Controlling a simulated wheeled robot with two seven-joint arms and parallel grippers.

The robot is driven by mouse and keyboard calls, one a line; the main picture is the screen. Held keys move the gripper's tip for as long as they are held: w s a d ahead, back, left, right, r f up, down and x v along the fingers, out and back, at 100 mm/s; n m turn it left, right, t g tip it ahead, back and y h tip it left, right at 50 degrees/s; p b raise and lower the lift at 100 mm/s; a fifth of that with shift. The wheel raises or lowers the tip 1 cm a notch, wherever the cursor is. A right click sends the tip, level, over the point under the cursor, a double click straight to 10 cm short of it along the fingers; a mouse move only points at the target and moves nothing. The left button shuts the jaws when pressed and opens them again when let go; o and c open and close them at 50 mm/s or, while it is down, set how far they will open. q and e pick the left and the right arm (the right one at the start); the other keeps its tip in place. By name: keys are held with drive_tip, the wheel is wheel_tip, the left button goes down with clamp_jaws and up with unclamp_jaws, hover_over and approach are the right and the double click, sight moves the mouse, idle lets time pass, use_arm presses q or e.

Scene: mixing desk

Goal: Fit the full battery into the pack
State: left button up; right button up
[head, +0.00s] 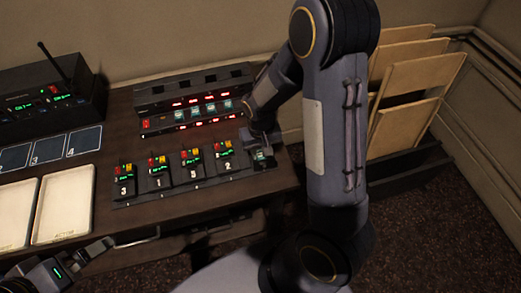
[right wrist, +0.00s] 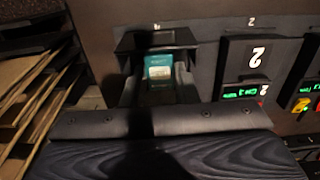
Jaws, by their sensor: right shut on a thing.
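My right gripper (head: 262,142) is at the right end of the row of packs on the desk. In the right wrist view its grey fingers stand either side of a teal and white battery (right wrist: 158,72) and are shut on it. The battery is at a black pack (right wrist: 150,40) with an open bay; how deep it sits cannot be told. In the head view this pack (head: 264,159) is partly hidden by my gripper. My left gripper (head: 88,254) is at the lower left, in front of the desk edge; its opening is unclear.
Several numbered packs stand left of my right gripper, the nearest marked 2 (head: 224,156). Behind is a charger (head: 150,124) with teal batteries and red displays. A radio (head: 45,95), white trays (head: 65,205) and blue cards (head: 48,150) are left. Wooden boards (head: 405,125) stand right.

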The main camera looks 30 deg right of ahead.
drive_tip(key=shift+f+b, duration=0.3)
drive_tip(key=shift+f, duration=0.1)
idle(0.3)
drive_tip(key=o, duration=1.2)
drive_tip(key=shift+o, duration=0.2)
drive_tip(key=shift+r, duration=0.15)
drive_tip(key=shift+r+p, duration=2.75)
drive_tip(key=shift+r, duration=0.7)
